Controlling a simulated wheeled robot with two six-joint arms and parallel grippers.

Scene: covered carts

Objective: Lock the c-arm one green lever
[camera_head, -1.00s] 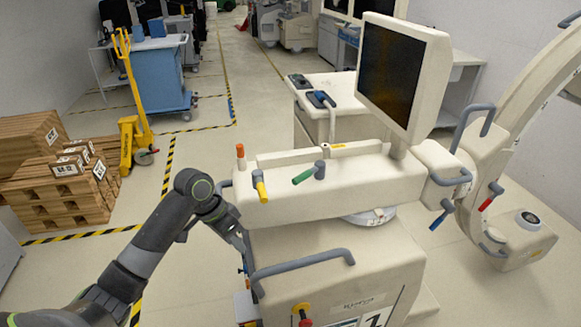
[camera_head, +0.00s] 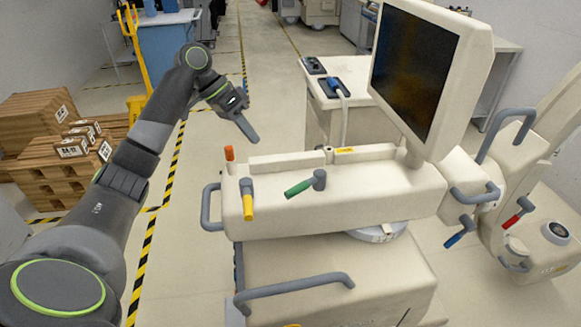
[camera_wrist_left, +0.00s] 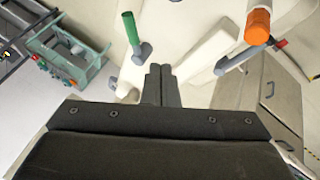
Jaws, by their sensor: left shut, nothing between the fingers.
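The green lever (camera_head: 299,188) sits on the front of the c-arm's cream top housing (camera_head: 340,200), on a grey pivot, its green grip slanting down to the left. It also shows in the left wrist view (camera_wrist_left: 131,32), above and left of the fingers. My left gripper (camera_head: 252,138) is shut and empty, raised behind and left of the lever, above the orange lever, and apart from both. In the left wrist view its shut fingers (camera_wrist_left: 161,84) point at the cream body. My right gripper is out of view.
A yellow lever (camera_head: 247,204) and an orange lever (camera_head: 229,154) stand left of the green one. A grey side handle (camera_head: 207,208) and front handle (camera_head: 295,287) stick out. The monitor (camera_head: 420,70) rises at right. Wooden pallets (camera_head: 60,170) lie left.

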